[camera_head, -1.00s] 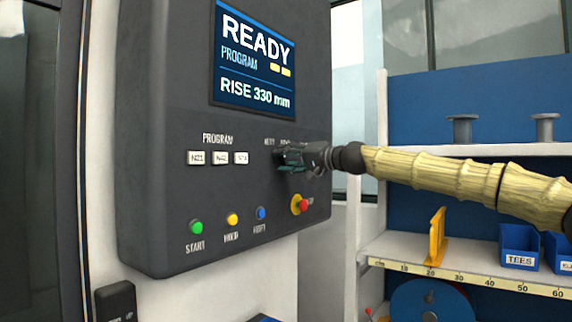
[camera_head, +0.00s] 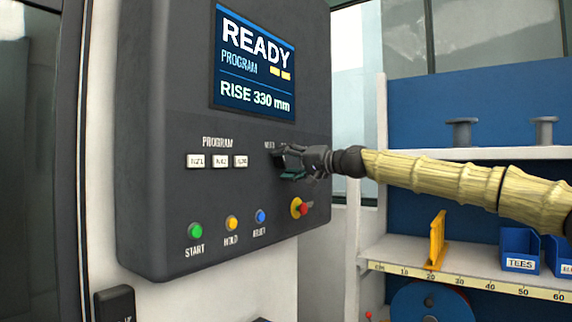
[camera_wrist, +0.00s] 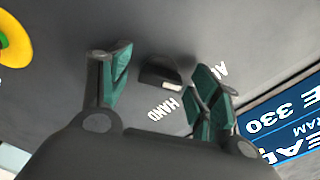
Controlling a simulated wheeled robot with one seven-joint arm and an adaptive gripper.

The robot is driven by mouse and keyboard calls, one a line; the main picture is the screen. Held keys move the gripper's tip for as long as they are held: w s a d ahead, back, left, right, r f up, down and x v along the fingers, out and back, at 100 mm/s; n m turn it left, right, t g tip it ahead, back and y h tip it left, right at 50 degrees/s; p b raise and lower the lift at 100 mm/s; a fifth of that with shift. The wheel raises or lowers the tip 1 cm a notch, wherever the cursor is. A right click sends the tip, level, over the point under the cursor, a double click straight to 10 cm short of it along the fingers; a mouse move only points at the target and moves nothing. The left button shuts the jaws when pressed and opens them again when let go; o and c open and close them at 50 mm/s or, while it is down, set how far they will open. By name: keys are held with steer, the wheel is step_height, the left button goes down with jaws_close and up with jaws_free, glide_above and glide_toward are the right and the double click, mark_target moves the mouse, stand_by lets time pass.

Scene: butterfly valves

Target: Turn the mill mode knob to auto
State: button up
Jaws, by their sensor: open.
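The mill mode knob (camera_wrist: 158,70) is a small dark knob on the dark grey panel (camera_head: 165,110). In the wrist view it carries a white mark on the side toward the word HAND. A second label starting with A is partly covered by one finger. My gripper (camera_wrist: 165,68) is open, with its teal-padded fingers on either side of the knob in that view. I cannot tell whether they touch it. In the head view my gripper (camera_head: 287,162) is at the panel's right side and hides the knob.
A screen (camera_head: 252,60) reading READY is above. White program buttons (camera_head: 217,161) are left of my gripper. Green, yellow and blue buttons (camera_head: 232,223) and a red stop button (camera_head: 303,208) are below. Shelves (camera_head: 470,153) with blue bins stand at the right.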

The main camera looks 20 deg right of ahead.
steer(key=v, duration=1.2)
steer(key=shift+w+d+f, duration=0.1)
steer(key=shift+d, duration=0.05)
